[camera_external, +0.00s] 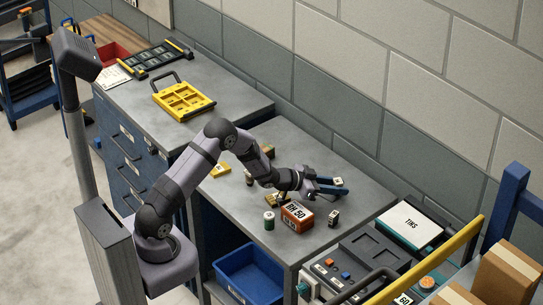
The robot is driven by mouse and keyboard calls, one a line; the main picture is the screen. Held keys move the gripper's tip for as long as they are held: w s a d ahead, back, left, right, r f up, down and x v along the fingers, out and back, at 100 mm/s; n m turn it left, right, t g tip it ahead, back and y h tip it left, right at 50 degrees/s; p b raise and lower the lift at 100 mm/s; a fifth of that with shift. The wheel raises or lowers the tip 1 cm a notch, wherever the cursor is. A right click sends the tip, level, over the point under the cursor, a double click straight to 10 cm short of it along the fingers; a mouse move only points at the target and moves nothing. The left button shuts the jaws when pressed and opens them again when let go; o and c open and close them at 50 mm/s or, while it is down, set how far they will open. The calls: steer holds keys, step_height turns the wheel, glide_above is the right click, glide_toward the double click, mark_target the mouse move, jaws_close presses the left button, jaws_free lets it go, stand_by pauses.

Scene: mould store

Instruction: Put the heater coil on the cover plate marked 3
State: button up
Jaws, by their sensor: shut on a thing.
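My gripper (328,186), with blue fingers, is above the right part of the grey bench top. It is shut on a small pale-topped thing (338,181) with a dark mark, at the fingertips. I cannot tell from this view whether this is the heater coil. A small yellow plate (220,170) with a mark lies to the left of my forearm. A brownish-yellow piece (277,199) lies below my wrist, partly hidden. I cannot read a 3 on either, so I cannot tell which is the cover plate marked 3.
An orange-brown box marked RH 50 (297,215) stands in front of my gripper, between a green can (269,219) and a small dark block (334,217). A yellow tray (183,98) lies on the far bench. The bench's front-left part is clear.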

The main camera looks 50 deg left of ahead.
steer(key=shift+f, duration=0.15)
steer(key=shift+f, duration=0.15)
steer(key=shift+f, duration=0.1)
steer(key=o, duration=1.1)
steer(key=shift+o, duration=0.2)
steer(key=shift+r, duration=0.25)
steer(key=b+v, duration=0.2)
steer(key=v, duration=1)
